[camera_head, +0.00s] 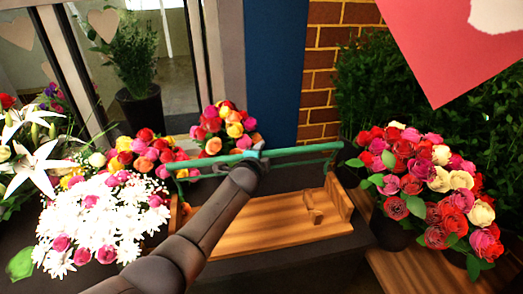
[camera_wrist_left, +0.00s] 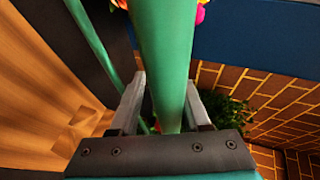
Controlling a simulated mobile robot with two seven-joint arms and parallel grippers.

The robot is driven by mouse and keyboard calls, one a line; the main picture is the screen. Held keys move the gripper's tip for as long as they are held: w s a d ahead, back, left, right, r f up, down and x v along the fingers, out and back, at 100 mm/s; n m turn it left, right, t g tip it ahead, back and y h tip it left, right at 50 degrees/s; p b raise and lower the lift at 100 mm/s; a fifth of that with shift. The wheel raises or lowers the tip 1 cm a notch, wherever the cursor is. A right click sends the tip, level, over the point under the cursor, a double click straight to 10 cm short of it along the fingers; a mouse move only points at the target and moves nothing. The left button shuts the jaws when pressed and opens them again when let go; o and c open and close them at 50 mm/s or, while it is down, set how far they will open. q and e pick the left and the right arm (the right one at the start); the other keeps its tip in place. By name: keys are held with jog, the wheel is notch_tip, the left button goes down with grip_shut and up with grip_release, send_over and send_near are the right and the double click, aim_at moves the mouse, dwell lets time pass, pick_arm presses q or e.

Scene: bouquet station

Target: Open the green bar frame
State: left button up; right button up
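The green bar frame (camera_head: 300,150) runs across the middle of the head view, raised above a wooden board (camera_head: 265,222). It has two long, roughly parallel bars, with a short end piece at left. My left gripper (camera_head: 254,153) is at the upper bar near its middle. In the left wrist view the thick green bar (camera_wrist_left: 166,55) passes between the fingers of my left gripper (camera_wrist_left: 166,95), which appear to be shut on it. The second thin bar shows at left there. My right gripper is in neither view.
White daisies (camera_head: 100,215) and roses (camera_head: 215,128) stand left of and behind the board. Red and cream roses (camera_head: 425,185) in dark pots stand at right. A brick wall (camera_head: 325,70) is behind.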

pick_arm(q)
jog(key=shift+o, duration=1.1)
jog(key=shift+r, duration=0.15)
jog(key=p+v, duration=0.3)
jog(key=v, duration=1.2)
jog(key=shift+s, duration=0.1)
